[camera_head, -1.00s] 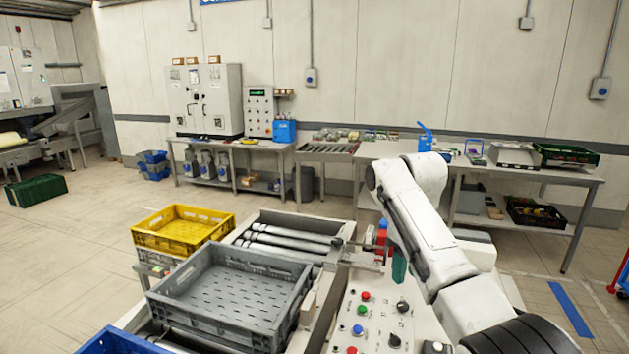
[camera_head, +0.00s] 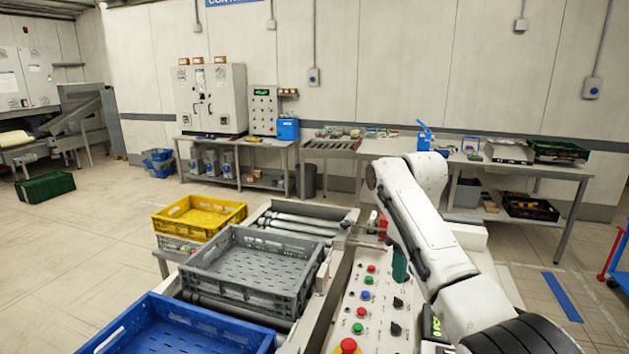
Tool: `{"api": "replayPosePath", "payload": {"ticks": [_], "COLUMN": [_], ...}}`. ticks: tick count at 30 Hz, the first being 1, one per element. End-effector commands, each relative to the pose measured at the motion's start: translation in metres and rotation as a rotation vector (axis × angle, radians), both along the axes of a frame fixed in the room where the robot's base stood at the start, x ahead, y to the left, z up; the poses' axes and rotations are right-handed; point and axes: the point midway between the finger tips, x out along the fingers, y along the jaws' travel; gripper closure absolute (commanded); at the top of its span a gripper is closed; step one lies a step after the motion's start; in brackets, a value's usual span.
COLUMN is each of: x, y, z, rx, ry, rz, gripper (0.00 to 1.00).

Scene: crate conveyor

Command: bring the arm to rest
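My white arm (camera_head: 425,230) reaches up from the lower right and bends at an elbow above the control panel (camera_head: 375,285). Its forearm hangs down behind the upper link. A teal part (camera_head: 399,265) of the arm's far end shows just beside the panel's upper edge. My gripper's fingers are hidden behind the upper link, so their opening cannot be seen. I see nothing held.
A grey crate (camera_head: 196,272) sits on the roller conveyor (camera_head: 290,228), with a blue crate (camera_head: 115,330) in front and a yellow crate (camera_head: 240,211) behind left. The panel carries several coloured buttons and a red stop knob (camera_head: 347,346). Benches line the back wall.

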Motion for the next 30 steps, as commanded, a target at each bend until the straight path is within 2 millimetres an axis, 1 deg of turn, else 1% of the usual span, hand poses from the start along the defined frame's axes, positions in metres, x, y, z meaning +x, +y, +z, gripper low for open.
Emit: {"api": "replayPosePath", "payload": {"ticks": [1,8,11,17,20,23,27,29,30], "x": [-0.001,-0.005,-0.008,-0.019,-0.028,-0.042,-0.075,-0.091,-0.102], "y": [0.001,0.007,0.010,0.017,0.020,0.024,0.026,0.025,0.024], "z": [-0.006,-0.028,-0.040,-0.074,-0.095,-0.122,-0.164,-0.179,-0.188], "rx": [0.003,0.014,0.020,0.042,0.055,0.075,0.107,0.119,0.128], "ry": [-0.002,-0.019,-0.027,-0.051,-0.068,-0.089,-0.132,-0.152,-0.164], "rz": [0.001,0.001,0.001,-0.006,-0.013,-0.026,-0.062,-0.082,-0.097], "gripper": [0.63,0.63,0.63,0.63,0.63,0.63,0.63,0.63,0.63]}}
